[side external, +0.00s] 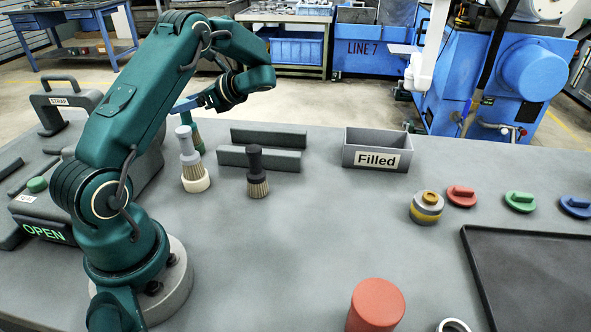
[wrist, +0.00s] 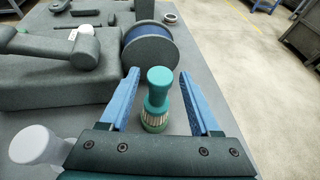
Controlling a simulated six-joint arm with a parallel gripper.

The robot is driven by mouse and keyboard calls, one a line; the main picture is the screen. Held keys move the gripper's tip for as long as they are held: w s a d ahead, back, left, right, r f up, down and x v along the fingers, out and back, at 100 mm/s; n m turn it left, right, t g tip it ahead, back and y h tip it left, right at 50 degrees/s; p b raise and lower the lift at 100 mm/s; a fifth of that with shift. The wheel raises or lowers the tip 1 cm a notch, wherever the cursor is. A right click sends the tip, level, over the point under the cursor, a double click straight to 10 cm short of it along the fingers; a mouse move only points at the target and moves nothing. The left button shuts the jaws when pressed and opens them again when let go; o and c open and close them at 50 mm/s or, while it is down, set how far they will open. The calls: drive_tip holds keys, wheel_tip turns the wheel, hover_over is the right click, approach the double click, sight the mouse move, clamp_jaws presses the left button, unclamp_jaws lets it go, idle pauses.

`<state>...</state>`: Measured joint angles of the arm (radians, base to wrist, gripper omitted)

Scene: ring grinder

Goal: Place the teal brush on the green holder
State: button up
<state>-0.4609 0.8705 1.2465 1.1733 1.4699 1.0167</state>
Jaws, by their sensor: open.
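The teal brush (wrist: 158,92) stands upright, handle up and pale bristles down, between the two blue fingers of my gripper (wrist: 159,75) in the wrist view. A gap shows on each side of it, so the gripper is open and not touching it there. In the side view my gripper (side external: 184,106) is above the teal brush (side external: 198,141), which is partly hidden behind a grey brush.
The grey brush (side external: 188,148) stands in a cream ring holder (side external: 197,184). A black brush (side external: 256,170) stands on the table beside two low dark bars (side external: 259,158). A box marked Filled (side external: 377,150) and red, green (side external: 520,201) and blue lids stand right. The table's middle is clear.

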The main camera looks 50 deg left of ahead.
drive_tip(key=w+d+r+n+t+h, duration=0.1)
drive_tip(key=d+r+n+t+h, duration=0.2)
drive_tip(key=d, duration=0.7)
drive_tip(key=d+r+n+t+h, duration=0.2)
drive_tip(key=d+r+t, duration=0.15)
drive_tip(key=d, duration=0.65)
drive_tip(key=s+d+f+n+t+h, duration=0.1)
drive_tip(key=s+d+n+t+h, duration=0.2)
drive_tip(key=d, duration=0.4)
drive_tip(key=s+d+n+t+h, duration=0.3)
drive_tip(key=d, duration=0.4)
drive_tip(key=shift+d+f, duration=0.3)
drive_tip(key=shift+f, duration=0.05)
drive_tip(key=shift+t, duration=0.25)
